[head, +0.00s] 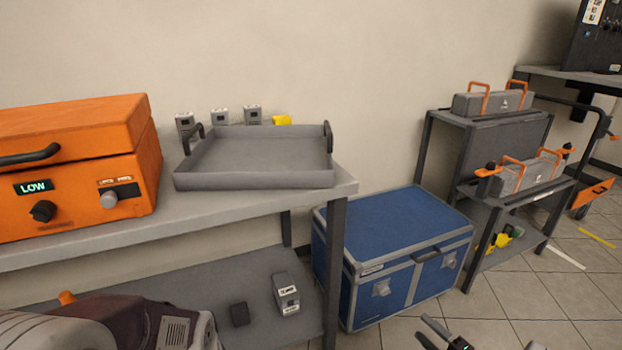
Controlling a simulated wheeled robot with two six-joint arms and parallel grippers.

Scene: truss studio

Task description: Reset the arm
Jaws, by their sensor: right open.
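My right gripper (446,337) shows at the bottom edge, right of centre, in the head view. Its dark fingers are apart with nothing between them. It is low in the picture, in front of the blue case and over the tiled floor. Most of the right arm is cut off by the frame. A bulky grey and dark part of my own body fills the bottom left corner. My left gripper does not show.
A grey tray (255,160) stands on the bench (300,195) beside an orange box (75,165) reading LOW. A blue case (395,240) stands on the floor. Shelves (480,213) with grey, orange-handled units are at right. Tiled floor (540,300) is clear at lower right.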

